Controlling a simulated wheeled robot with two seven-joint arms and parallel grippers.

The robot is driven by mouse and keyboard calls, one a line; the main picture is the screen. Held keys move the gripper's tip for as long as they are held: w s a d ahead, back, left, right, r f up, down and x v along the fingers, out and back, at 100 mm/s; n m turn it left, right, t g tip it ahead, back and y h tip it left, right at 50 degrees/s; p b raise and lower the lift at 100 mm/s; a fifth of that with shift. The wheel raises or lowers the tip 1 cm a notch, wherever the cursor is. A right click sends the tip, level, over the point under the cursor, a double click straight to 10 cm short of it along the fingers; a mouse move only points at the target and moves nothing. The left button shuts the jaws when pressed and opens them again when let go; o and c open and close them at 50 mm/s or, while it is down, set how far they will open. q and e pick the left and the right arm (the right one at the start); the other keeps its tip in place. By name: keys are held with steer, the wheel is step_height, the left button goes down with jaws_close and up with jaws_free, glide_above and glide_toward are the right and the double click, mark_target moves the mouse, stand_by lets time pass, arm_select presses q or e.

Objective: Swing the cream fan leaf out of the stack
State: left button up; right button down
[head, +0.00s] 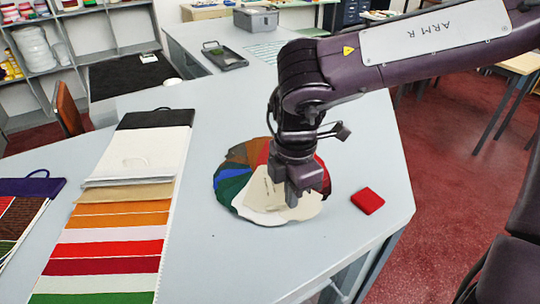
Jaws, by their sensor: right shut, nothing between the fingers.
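The fan stack (236,184) lies on the grey counter as a round spread of coloured leaves: brown, green, blue, dark red and pale ones. Pale cream leaves (262,214) show at its front; I cannot tell for sure which one is the cream fan leaf. My right gripper (282,200) points down over the front right part of the stack. It is shut and empty, and its fingertips are at or just above the pale leaves; contact cannot be told. It hides part of the stack. My left gripper is not in view.
A small red block (367,200) lies right of the stack, near the counter's (215,265) right edge. A long striped swatch card (107,235) lies to the left. A grey box (256,20) and a dark tray (224,57) stand farther back. The counter's front middle is clear.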

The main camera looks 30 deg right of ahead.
mark_target(269, 205)
steer(key=shift+a+f+m+b, duration=0.2)
steer(key=shift+a+m+b, duration=0.5)
steer(key=shift+b, duration=0.25)
steer(key=shift+w+a+r+m+b, duration=0.1)
steer(key=shift+w+a+m+b, duration=0.05)
steer(key=shift+a+m+b, duration=0.2)
steer(key=shift+a+r, duration=0.1)
steer(key=shift+r, duration=0.05)
steer(key=shift+w+a+f+m+b, duration=0.15)
steer(key=shift+a+f+m+b, duration=0.1)
steer(key=shift+a+m+b, duration=0.35)
steer(key=shift+w+a+r+m+b, duration=0.1)
steer(key=shift+w+a+m+b, duration=0.05)
steer(key=shift+a+m+b, duration=0.35)
steer(key=shift+r, duration=0.1)
